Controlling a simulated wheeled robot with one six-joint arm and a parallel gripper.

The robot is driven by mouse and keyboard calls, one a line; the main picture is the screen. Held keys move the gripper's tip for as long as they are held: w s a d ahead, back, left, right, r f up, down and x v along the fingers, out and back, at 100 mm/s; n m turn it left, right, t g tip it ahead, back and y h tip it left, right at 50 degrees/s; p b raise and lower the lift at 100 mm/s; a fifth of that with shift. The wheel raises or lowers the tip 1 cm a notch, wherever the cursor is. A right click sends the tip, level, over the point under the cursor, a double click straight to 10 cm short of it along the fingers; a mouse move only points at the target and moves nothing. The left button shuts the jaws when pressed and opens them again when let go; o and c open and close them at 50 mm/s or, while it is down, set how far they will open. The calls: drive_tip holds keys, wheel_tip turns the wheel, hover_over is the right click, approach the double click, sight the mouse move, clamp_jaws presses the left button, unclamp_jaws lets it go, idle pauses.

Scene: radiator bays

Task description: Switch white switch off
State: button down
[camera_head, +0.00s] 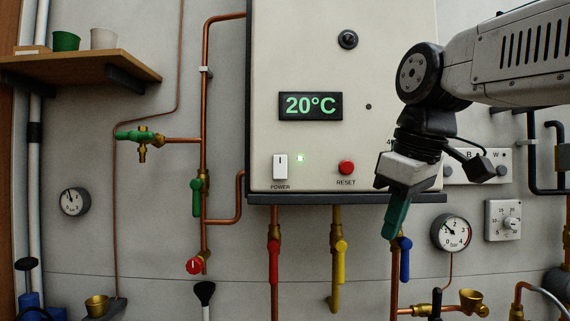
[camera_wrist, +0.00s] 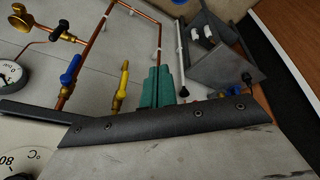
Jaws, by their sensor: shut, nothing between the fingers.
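A white rocker switch (camera_head: 280,167) labelled POWER is on the lower left of the boiler's front panel. Its mark "I" shows near the top, and a small green light (camera_head: 300,158) beside it is lit. My gripper (camera_head: 395,225) is right of the switch and lower, near the boiler's lower right corner, and points down. Its teal fingers are together with nothing between them; they also show in the wrist view (camera_wrist: 157,82). The gripper is apart from the switch. The switch cannot be made out in the wrist view.
A red RESET button (camera_head: 346,168) lies between switch and gripper. The display (camera_head: 311,106) reads 20°C. Below the boiler are pipes with a red valve (camera_head: 274,246), a yellow valve (camera_head: 340,248) and a blue valve (camera_head: 405,258). A small panel (camera_head: 490,167) marked B and W is partly behind my arm.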

sight(285, 163)
drive_tip(key=w+a+r+n+y, duration=0.1)
drive_tip(key=w+a+r+n, duration=0.3)
drive_tip(key=a+r, duration=0.2)
drive_tip(key=w+a+r+n+t+y, duration=0.1)
drive_tip(key=w+a+r+n, duration=0.3)
drive_tip(key=r, duration=0.7)
drive_tip(key=shift+w+a+r+t, duration=0.3)
drive_tip(key=shift+w+a, duration=0.45)
drive_tip(key=shift+a, duration=0.45)
drive_tip(key=shift+f, duration=0.1)
drive_tip(key=x, duration=0.3)
drive_tip(key=w+x, duration=0.1)
drive_tip(key=x, duration=0.3)
drive_tip(key=w+r+x, duration=0.1)
drive_tip(key=x, duration=0.3)
drive_tip(key=shift+w+f, duration=0.2)
drive_tip(key=shift+w, duration=0.05)
drive_tip(key=shift+w+d, duration=0.1)
drive_tip(key=shift+w, duration=0.4)
